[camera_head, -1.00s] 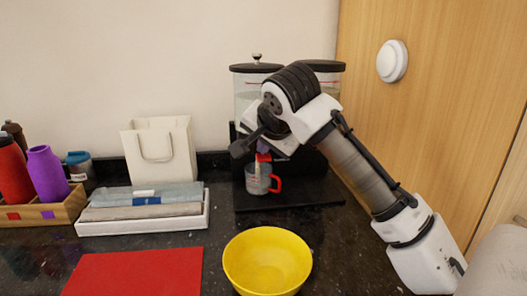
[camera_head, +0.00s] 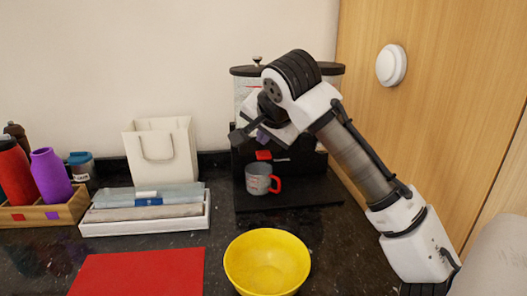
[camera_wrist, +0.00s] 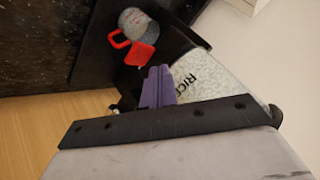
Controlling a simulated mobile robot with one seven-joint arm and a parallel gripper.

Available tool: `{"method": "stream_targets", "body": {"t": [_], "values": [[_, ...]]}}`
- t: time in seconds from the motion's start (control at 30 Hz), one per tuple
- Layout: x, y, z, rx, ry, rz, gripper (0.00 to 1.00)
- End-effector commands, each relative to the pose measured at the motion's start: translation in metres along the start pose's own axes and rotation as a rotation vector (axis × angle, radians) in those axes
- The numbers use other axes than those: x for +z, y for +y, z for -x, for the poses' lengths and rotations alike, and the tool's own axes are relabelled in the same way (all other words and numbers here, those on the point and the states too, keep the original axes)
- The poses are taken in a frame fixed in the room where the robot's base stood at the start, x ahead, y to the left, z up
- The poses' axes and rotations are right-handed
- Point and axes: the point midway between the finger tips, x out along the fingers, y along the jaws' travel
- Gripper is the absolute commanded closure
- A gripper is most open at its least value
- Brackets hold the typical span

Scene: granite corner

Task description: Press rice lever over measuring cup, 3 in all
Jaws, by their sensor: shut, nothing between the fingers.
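The rice dispenser (camera_head: 246,100) stands against the back wall, with a dark lid and a clear body partly hidden by my arm. Its "RICE" label shows in the wrist view (camera_wrist: 205,85). The red lever (camera_head: 263,155) sticks out at its front, and also shows in the wrist view (camera_wrist: 140,54). The grey measuring cup (camera_head: 257,181) with a red handle stands upright on the dark base below the lever. My gripper (camera_head: 261,137), with purple fingers, is above the lever, apparently apart from it. In the wrist view the fingers (camera_wrist: 157,86) are together and empty.
A yellow bowl (camera_head: 267,265) stands in front of the dispenser. A red mat (camera_head: 140,272) lies at front left. A white tray (camera_head: 145,227) with folded cloths, a white bag (camera_head: 160,150) and a wooden box (camera_head: 45,213) with bottles stand left. A wooden panel (camera_head: 440,110) is right.

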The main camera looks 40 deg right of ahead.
Motion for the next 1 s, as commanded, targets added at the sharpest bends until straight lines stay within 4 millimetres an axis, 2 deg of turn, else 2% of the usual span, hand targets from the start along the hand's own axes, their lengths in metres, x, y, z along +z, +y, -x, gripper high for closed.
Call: {"method": "stream_targets", "body": {"t": [0.4, 1.0], "values": [[-0.022, -0.022, 0.030, 0.000, -0.001, -0.001, 1.00], [-0.022, -0.022, 0.030, 0.001, 0.000, 0.000, 1.00]]}}
